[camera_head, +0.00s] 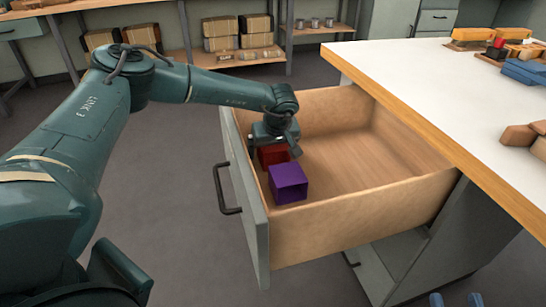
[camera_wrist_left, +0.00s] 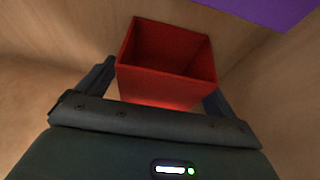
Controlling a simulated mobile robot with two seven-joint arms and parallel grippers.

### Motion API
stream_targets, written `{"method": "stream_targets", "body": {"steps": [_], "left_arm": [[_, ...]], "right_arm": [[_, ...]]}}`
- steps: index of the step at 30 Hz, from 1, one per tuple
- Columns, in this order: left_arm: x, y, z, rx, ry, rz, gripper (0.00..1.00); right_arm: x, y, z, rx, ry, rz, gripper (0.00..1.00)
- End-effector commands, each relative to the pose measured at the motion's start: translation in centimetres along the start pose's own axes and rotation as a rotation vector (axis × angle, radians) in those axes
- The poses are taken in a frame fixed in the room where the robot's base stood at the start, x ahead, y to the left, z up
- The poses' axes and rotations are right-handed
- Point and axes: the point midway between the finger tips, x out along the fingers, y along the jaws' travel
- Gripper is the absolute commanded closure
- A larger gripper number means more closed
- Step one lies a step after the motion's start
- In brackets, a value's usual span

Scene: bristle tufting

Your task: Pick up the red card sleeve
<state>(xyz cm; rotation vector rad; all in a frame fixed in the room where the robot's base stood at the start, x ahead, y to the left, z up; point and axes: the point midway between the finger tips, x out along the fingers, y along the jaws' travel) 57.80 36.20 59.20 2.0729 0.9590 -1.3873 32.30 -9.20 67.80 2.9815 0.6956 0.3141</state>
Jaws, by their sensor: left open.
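The red card sleeve (camera_head: 272,155) is a small open-topped red box. It stands in the open drawer near the drawer's front panel, partly hidden by my left gripper in the head view. My left gripper (camera_head: 277,147) reaches down into the drawer at the sleeve. In the left wrist view the sleeve (camera_wrist_left: 165,62) lies between the two spread fingers of my left gripper (camera_wrist_left: 155,90), one at each side. Whether they touch it is unclear. Two small blue tips at the bottom edge of the head view look like my right gripper (camera_head: 456,299).
A purple box (camera_head: 288,183) stands close beside the sleeve; its edge also shows in the left wrist view (camera_wrist_left: 265,8). The wooden drawer (camera_head: 350,218) has walls around both boxes, and its right part is empty. A worktop (camera_head: 440,80) overhangs at right.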

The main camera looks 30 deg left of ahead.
Motion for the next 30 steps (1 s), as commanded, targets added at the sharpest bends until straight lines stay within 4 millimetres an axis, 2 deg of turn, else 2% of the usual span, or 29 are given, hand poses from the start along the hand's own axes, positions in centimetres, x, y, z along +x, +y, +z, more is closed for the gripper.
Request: {"method": "stream_targets", "body": {"steps": [3,6,23,30], "left_arm": [[0.02,0.04,-0.06,0.000,0.000,0.002,0.07],[-0.01,0.03,-0.06,0.000,0.000,0.001,0.09],[-0.03,0.02,-0.07,0.000,0.001,0.001,0.54],[-0.25,0.03,-0.17,-0.001,0.001,0.002,0.54]], "right_arm": [[0.33,0.06,-0.85,0.000,0.020,-0.003,0.64],[0.36,0.09,-0.88,-0.002,0.021,-0.003,0.64],[0.18,0.12,-0.51,-0.005,0.013,-0.002,0.64],[0.18,0.15,-0.58,-0.006,0.012,-0.001,0.64]]}}
